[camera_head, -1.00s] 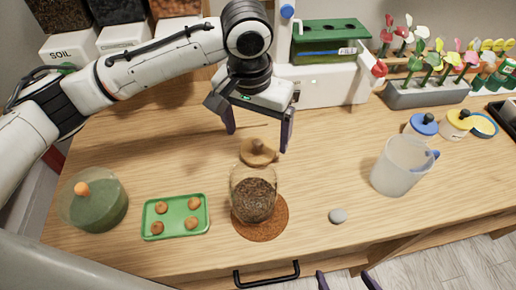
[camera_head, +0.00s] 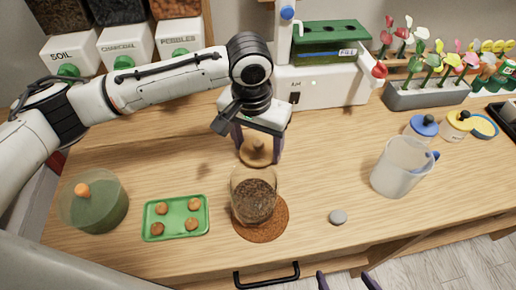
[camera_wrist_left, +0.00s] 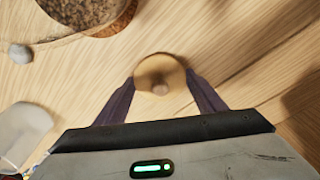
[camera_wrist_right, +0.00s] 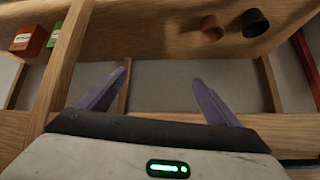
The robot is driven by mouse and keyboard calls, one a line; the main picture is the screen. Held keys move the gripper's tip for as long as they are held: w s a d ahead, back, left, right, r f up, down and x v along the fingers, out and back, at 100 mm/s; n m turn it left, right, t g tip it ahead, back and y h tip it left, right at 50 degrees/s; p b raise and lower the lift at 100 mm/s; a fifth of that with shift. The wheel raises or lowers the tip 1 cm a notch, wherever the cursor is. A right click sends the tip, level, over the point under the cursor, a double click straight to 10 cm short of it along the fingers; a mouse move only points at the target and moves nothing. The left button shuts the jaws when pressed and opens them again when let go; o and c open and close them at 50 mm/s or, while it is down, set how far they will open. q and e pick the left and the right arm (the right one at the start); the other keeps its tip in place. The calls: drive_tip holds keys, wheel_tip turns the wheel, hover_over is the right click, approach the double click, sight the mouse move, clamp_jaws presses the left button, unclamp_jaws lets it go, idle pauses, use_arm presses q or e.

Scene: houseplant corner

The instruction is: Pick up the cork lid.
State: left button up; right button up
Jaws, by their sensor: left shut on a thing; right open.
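The cork lid (camera_head: 256,152) is a round tan disc with a knob. It is at the table just behind the glass jar of soil (camera_head: 254,198). My left gripper (camera_head: 257,157) is over the lid, shut on it, with one finger at each side. In the left wrist view the lid (camera_wrist_left: 160,74) sits between the two fingertips (camera_wrist_left: 160,84). Whether the lid still touches the table is hard to tell. My right gripper (camera_head: 347,284) shows only its fingertips at the bottom edge of the head view. It is open and empty in the right wrist view (camera_wrist_right: 160,85).
The jar stands on a round cork mat (camera_head: 270,226). A green tray (camera_head: 160,205) with several brown pellets and a lidded green jar (camera_head: 98,203) are to the left. A grey stone (camera_head: 337,217) and a clear jug (camera_head: 398,168) are to the right.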

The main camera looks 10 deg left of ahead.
sight(258, 144)
use_arm(q)
wheel_tip(258, 144, up, 8)
drive_tip(key=shift+r, duration=0.25)
drive_tip(key=s+d+r+m+p, duration=0.3)
drive_tip(key=s+r+m, duration=0.2)
drive_tip(key=s+r, duration=0.7)
drive_tip(key=shift+h, duration=0.3)
drive_tip(key=shift+s+a+f+b, duration=0.1)
drive_tip(key=shift+s+f+b, duration=0.2)
drive_tip(key=shift+f+b, duration=0.85)
drive_tip(key=shift+s+a+f+b, duration=0.1)
drive_tip(key=shift+s+f+b, duration=0.2)
drive_tip(key=shift+f+b, duration=0.85)
drive_tip(key=shift+s+a+f+b, duration=0.1)
drive_tip(key=shift+s+f+b, duration=0.2)
drive_tip(key=shift+f+b, duration=0.85)
drive_tip(key=shift+p, duration=1.25)
